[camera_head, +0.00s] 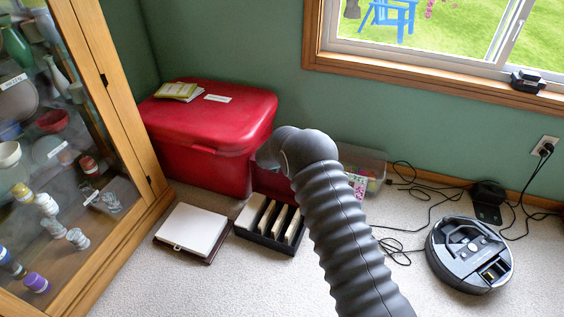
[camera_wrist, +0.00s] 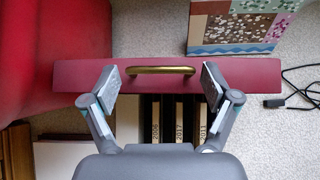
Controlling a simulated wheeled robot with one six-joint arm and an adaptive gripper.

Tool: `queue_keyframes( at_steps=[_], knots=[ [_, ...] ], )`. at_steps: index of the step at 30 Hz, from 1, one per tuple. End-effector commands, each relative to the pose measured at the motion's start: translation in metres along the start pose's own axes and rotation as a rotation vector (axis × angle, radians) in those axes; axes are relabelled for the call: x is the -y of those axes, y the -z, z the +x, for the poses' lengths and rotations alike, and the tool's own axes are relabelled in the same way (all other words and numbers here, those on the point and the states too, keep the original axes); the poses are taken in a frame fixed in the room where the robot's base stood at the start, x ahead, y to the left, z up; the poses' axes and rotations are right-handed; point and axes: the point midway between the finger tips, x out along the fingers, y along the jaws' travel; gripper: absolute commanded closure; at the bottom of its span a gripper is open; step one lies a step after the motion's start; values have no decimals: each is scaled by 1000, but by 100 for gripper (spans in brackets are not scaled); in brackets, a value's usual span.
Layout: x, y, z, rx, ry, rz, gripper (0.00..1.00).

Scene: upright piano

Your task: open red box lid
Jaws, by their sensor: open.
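A dark red panel with a flat top (camera_wrist: 75,75) lies across the wrist view, with a brass handle (camera_wrist: 160,70) on it. My gripper (camera_wrist: 161,80) is open, one finger on each side of the handle. The fingertips overlap the panel in the picture, and I cannot tell whether they touch it. In the head view part of the dark red piece (camera_head: 270,182) shows beside my arm, which hides the rest and my fingers. A large bright red chest (camera_head: 205,140) with a closed lid stands to its left; it also shows in the wrist view (camera_wrist: 45,40).
Papers (camera_head: 178,91) lie on the chest. A black file tray (camera_head: 268,238) and a white flat box (camera_head: 192,229) lie in front. A clear bin (camera_head: 365,165), loose cables (camera_head: 400,250) and a robot vacuum (camera_head: 468,255) are right. A glass cabinet (camera_head: 120,120) stands left.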

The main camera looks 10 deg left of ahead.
Motion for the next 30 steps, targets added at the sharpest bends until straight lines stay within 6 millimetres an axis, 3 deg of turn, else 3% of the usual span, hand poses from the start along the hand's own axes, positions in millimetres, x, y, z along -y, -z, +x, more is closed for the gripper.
queue_keyframes(
  at_steps=[18, 24, 30],
  knots=[
    [-2, 0, -100, 2, -3, -3, 13],
    [-1, 0, -116, 1, -2, -1, 13],
    [-2, 0, -118, 1, -2, -1, 13]
  ],
)
